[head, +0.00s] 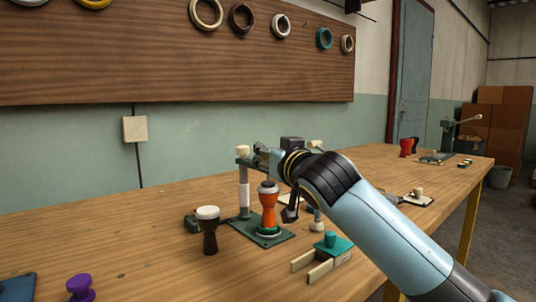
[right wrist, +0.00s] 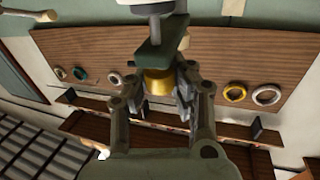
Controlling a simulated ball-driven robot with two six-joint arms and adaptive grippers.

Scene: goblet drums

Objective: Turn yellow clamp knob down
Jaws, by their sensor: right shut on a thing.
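The yellow clamp knob (right wrist: 157,82) shows in the right wrist view as a gold piece under a green bar (right wrist: 160,55). My right gripper (right wrist: 160,92) has a finger on each side of it and is shut on it. In the head view my right gripper (head: 264,156) is at the top of a green clamp stand (head: 243,190), and the knob is hidden there. An orange and dark goblet drum (head: 269,212) stands upright on the stand's green base plate (head: 247,229), below the gripper. My left gripper is not in view.
A dark drum with a white top (head: 208,231) stands left of the stand. A teal block with wooden prongs (head: 331,250) lies in front of it. A purple knob-shaped piece (head: 81,288) is at the near left. The bench (head: 130,240) between them is mostly clear.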

